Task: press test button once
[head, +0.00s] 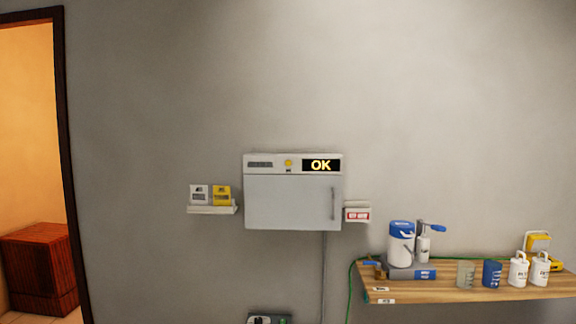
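A white wall-mounted box (290,200) hangs in the middle of the head view, with its door shut and a handle at the door's right side. Its top panel (268,158) carries a small round yellow button (288,163) with a tiny label under it. The label's text is too small to read. Neither of my grippers is in view.
A small shelf (212,210) with a white and a yellow card is left of the box. A red-and-white sign (357,214) is on its right. A wooden shelf (460,283) at lower right holds bottles, cups and a blue-white canister (401,245). A doorway is at left.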

